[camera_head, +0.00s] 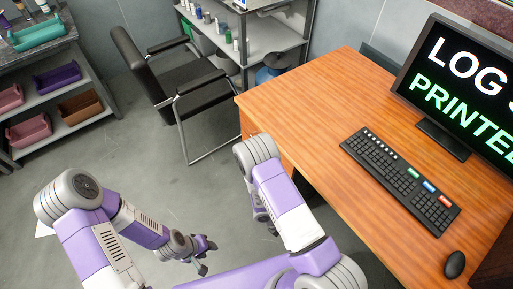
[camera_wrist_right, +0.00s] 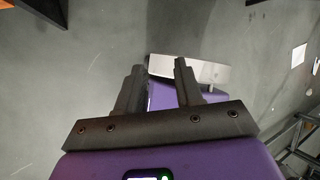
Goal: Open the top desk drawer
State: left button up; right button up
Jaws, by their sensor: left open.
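The wooden desk (camera_head: 315,100) stands at the right of the head view. A small part of its orange drawer side (camera_head: 247,124) shows below the tabletop's left corner. My right arm covers most of that side, so the top drawer's handle and state cannot be made out. My left gripper (camera_head: 204,257) is open and empty over the floor, left of the desk and apart from it. My right gripper is mostly hidden behind its own arm in the head view. In the right wrist view my right gripper (camera_wrist_right: 160,80) has its fingers apart with nothing held between them.
A keyboard (camera_head: 400,180), a mouse (camera_head: 455,264) and a monitor (camera_head: 460,85) are on the desk. A black chair (camera_head: 185,80) stands left of the desk, before a grey shelf (camera_head: 270,40). Another shelf with bins (camera_head: 58,78) is far left. The floor between is mostly clear.

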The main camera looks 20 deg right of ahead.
jog(key=w+d+r+n+t+h+b, duration=0.1)
jog(key=w+d+r+n+t+h, duration=0.15)
jog(key=w+n+t, duration=0.4)
jog(key=w+d+r+n+t+h, duration=0.1)
jog(key=w+n+t+h, duration=0.2)
jog(key=w+n, duration=0.6)
jog(key=w+a+r+n+t+y+b, duration=0.1)
jog(key=w+a+r+n+t+y, duration=0.2)
jog(key=w, duration=0.4)
jog(key=w+a+r+n+t+y, duration=0.1)
jog(key=w+a+r+n+t, duration=0.2)
jog(key=w+a+n+t, duration=0.4)
jog(key=w+d+m+g+b, duration=0.1)
jog(key=w+d+b, duration=0.1)
jog(key=w+d, duration=0.2)
jog(key=shift+w+f+b, duration=0.4)
jog(key=shift+w, duration=1.4)
jog(key=shift+d+g, duration=0.1)
jog(key=shift+g, duration=0.15)
grip_shut()
